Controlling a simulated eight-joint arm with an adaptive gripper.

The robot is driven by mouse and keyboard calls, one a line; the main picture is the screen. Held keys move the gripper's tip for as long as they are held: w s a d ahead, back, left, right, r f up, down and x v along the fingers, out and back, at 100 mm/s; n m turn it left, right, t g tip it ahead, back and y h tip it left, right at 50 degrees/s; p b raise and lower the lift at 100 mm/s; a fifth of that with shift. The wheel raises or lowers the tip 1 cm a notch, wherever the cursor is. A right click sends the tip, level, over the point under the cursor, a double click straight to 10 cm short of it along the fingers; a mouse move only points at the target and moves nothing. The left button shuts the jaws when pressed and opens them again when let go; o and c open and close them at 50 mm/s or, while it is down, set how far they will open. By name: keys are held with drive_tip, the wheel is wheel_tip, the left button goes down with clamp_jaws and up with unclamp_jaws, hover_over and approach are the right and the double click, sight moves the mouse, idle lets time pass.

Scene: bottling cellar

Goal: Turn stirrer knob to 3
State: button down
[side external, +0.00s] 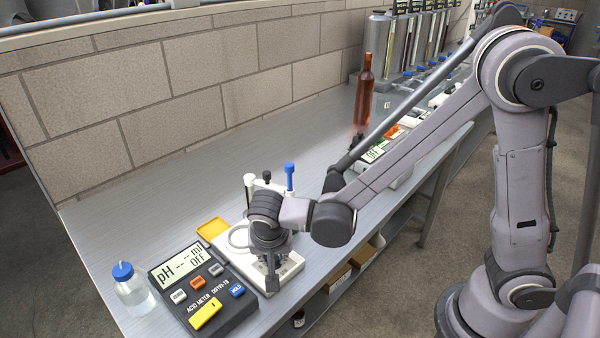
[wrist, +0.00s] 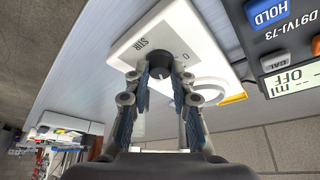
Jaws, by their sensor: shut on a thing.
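The white stirrer (side external: 290,272) stands on the bench beside the acid meter. In the side view my gripper (side external: 271,268) reaches down over it and hides its knob. In the wrist view the stirrer (wrist: 188,25) shows a STIR label, a 0 mark and a dark round knob (wrist: 158,67). The two fingers of my gripper (wrist: 160,76) are closed on either side of the knob and hold it. I cannot read the knob's pointer or see a 3 mark.
The acid meter (side external: 204,287) reads OFF, left of the stirrer. A blue-capped bottle (side external: 133,290) stands at the bench's near left. A blue-topped probe (side external: 289,177) rises behind my gripper. A brown bottle (side external: 364,95) stands farther back.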

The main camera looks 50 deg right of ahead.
idle(0.4)
drive_tip(key=c, duration=1.1)
unclamp_jaws()
drive_tip(key=v, duration=1.2)
drive_tip(key=shift+w, duration=0.15)
drive_tip(key=s+d+n+t+y, duration=0.1)
drive_tip(key=s+d+n, duration=0.1)
drive_tip(key=d, duration=0.3)
drive_tip(key=s+d+r+n+t+y, duration=0.1)
drive_tip(key=s+d+n, duration=0.1)
drive_tip(key=d, duration=0.4)
drive_tip(key=s+d+n+t+y, duration=0.1)
drive_tip(key=s+d+n, duration=0.1)
drive_tip(key=d+n, duration=0.2)
drive_tip(key=shift+d+r+n+t, duration=0.15)
drive_tip(key=shift+d+n+t, duration=0.2)
drive_tip(key=shift+d, duration=0.6)
